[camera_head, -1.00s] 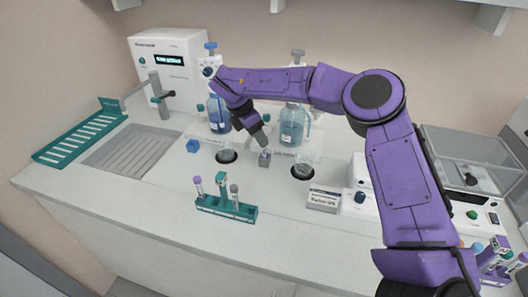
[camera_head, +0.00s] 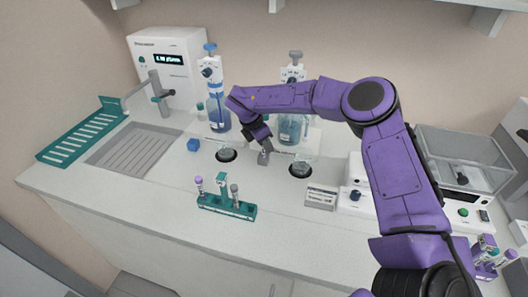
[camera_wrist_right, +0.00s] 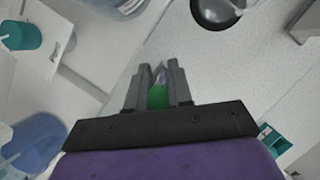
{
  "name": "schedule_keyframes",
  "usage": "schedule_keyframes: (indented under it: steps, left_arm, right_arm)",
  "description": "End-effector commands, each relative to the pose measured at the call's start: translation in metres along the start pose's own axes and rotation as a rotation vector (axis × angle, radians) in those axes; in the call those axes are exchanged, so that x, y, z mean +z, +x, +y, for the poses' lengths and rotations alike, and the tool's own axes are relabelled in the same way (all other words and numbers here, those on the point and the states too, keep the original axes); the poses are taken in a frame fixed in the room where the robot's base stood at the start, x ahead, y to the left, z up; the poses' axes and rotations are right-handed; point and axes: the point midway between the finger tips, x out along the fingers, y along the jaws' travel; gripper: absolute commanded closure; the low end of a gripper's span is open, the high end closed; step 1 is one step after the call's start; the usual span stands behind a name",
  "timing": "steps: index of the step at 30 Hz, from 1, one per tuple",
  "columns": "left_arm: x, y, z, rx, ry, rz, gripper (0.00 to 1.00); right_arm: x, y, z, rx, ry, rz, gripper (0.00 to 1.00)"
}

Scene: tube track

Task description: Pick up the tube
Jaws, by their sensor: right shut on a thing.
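My right gripper (camera_head: 264,157) is over the bench, between the two dark round openings, well behind the small teal rack (camera_head: 226,207). In the right wrist view its fingers (camera_wrist_right: 158,86) are shut on a small tube (camera_wrist_right: 158,95) that shows green with a paler, purplish part beyond. Most of that tube is hidden by the fingers, and the head view does not show it clearly. The teal rack holds a purple-capped tube (camera_head: 199,183) and a grey-capped tube (camera_head: 234,192), upright. My left gripper is not in view.
Bottles (camera_head: 219,112) on stands are behind the gripper. Glass vessels sit at the openings (camera_head: 226,155). Another tube rack (camera_head: 489,262) is at the right edge. The front left bench is clear.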

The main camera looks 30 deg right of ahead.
Motion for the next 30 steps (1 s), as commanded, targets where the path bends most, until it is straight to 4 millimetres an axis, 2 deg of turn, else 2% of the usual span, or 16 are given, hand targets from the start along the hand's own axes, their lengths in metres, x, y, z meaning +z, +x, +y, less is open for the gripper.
schedule_keyframes:
  steps: [8,14,17,21,24,30]
  left_arm:
    - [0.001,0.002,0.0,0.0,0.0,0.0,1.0]
    - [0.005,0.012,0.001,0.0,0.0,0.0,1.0]
    - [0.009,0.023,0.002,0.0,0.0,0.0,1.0]
    - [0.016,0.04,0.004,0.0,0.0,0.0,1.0]
    - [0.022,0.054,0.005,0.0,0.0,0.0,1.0]
    - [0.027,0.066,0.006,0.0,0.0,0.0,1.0]
  right_arm:
    - [0.002,-0.004,0.001,0.002,0.0,0.0,0.97]
    - [0.011,-0.03,0.0,0.005,0.001,0.0,0.97]
    - [0.006,-0.052,-0.013,0.007,-0.001,0.0,0.97]
    - [-0.001,-0.095,-0.035,0.009,-0.001,-0.002,0.97]
    - [-0.018,-0.114,-0.058,0.006,-0.003,-0.002,0.97]
    - [-0.036,-0.146,-0.088,0.003,0.0,-0.002,0.97]
